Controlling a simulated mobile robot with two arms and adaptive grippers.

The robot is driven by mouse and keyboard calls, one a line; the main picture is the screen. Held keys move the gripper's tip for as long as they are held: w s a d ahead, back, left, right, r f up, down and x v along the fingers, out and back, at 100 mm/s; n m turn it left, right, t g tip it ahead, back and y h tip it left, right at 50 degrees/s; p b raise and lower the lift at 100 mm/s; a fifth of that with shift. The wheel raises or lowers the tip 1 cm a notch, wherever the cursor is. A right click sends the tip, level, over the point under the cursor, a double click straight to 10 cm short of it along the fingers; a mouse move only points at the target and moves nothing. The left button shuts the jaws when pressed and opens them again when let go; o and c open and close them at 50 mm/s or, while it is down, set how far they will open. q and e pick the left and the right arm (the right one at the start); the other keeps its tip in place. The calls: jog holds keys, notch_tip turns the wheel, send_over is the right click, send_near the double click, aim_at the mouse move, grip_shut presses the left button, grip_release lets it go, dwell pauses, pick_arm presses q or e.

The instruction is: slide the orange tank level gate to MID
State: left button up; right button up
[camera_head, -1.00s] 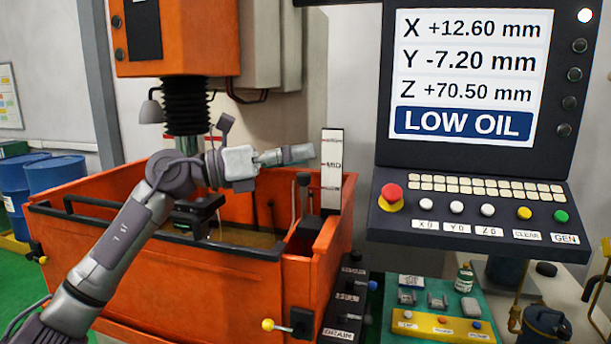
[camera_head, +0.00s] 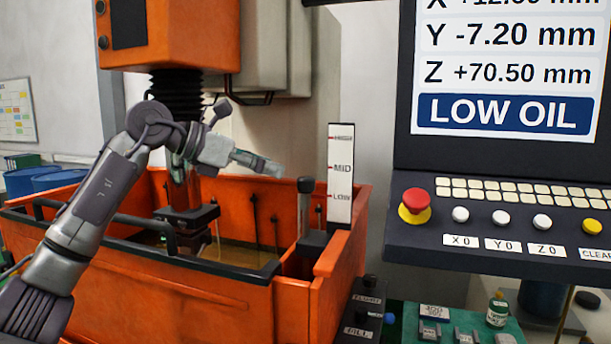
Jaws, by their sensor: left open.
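The orange tank (camera_head: 190,296) stands at the lower left with brownish liquid inside. At its right end a white scale plate (camera_head: 341,178) reads HIGH, MID and LOW from top to bottom. Just left of the plate is a dark lever with a black knob (camera_head: 306,186), whose top is about level with the LOW mark. My left gripper (camera_head: 268,166) is over the tank, left of the knob and a little above it, apart from it and pointing right. It is open and holds nothing visible. My right gripper is not in view.
A control console (camera_head: 500,216) with a red stop button (camera_head: 416,201) fills the right; its screen (camera_head: 507,70) reads LOW OIL. The machine head (camera_head: 177,36) and its dark column hang over the tank. Labelled levers (camera_head: 368,302) sit at the tank's lower right.

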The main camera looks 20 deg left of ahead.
aim_at(303, 178)
pick_arm(q)
jog(key=p+x, duration=0.1)
jog(key=x, duration=0.3)
jog(key=shift+w+d+f, duration=0.1)
jog(key=shift+w, duration=0.4)
jog(key=p+x, duration=0.1)
jog(key=x, duration=0.2)
jog(key=shift+w+d+f, duration=0.15)
jog(key=shift+d, duration=0.05)
jog(key=shift+w+d+f+p, duration=0.15)
jog(key=shift+d+p, duration=0.05)
jog(key=shift+p, duration=0.1)
jog(key=shift+w+d+f, duration=0.15)
jog(key=shift+w, duration=0.05)
jog(key=c, duration=0.7)
grip_shut()
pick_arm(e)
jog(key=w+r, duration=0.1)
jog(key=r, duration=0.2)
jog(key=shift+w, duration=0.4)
